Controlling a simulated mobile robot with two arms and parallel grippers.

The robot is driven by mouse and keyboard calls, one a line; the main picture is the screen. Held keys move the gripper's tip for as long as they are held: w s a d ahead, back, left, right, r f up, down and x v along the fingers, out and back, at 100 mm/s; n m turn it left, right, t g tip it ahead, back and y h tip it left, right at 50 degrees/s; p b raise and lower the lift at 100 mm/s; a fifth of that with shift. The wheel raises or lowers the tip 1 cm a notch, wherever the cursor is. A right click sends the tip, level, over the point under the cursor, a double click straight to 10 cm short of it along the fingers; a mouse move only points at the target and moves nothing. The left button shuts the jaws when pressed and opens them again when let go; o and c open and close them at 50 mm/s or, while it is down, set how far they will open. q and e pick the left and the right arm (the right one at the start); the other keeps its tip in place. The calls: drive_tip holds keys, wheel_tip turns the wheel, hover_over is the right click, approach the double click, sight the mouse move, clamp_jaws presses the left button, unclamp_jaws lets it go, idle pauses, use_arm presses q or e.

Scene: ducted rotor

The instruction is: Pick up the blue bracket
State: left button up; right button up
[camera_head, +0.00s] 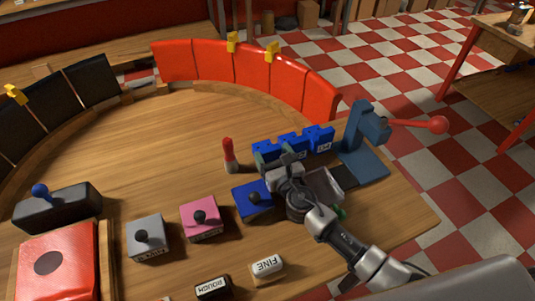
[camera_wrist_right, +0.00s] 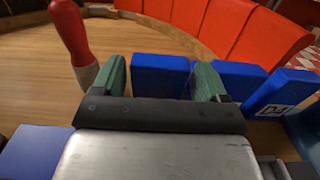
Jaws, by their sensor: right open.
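Blue brackets stand side by side in a row on the round wooden table: a left one (camera_head: 265,148), a middle one (camera_head: 292,140) and a right one (camera_head: 321,137) with a white label. My right gripper (camera_head: 275,159) is open at the near side of the row, by the left bracket. In the right wrist view, the left bracket (camera_wrist_right: 160,76) shows between the green fingertips, with nothing gripped. The middle bracket (camera_wrist_right: 243,78) is partly behind the right finger. The labelled bracket (camera_wrist_right: 285,94) is farther right. I cannot tell whether the fingers touch any bracket. My left gripper is not in view.
A red-handled tool (camera_head: 229,155) stands just left of the row. A blue press (camera_head: 363,145) with a red-ball lever (camera_head: 437,125) stands right. Blue (camera_head: 253,200), pink (camera_head: 201,220) and grey (camera_head: 147,238) knobbed blocks sit nearer. Red panels (camera_head: 250,70) line the back. The table's middle left is clear.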

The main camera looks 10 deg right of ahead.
drive_tip(key=shift+w+a+f, duration=0.1)
drive_tip(key=shift+w+f, duration=0.1)
drive_tip(key=shift+w, duration=0.25)
drive_tip(key=shift+s+r, duration=0.1)
drive_tip(key=shift+s, duration=0.1)
drive_tip(key=c, duration=0.4)
drive_tip(key=shift+w, duration=0.1)
drive_tip(key=c, duration=0.3)
drive_tip(key=shift+r, duration=0.1)
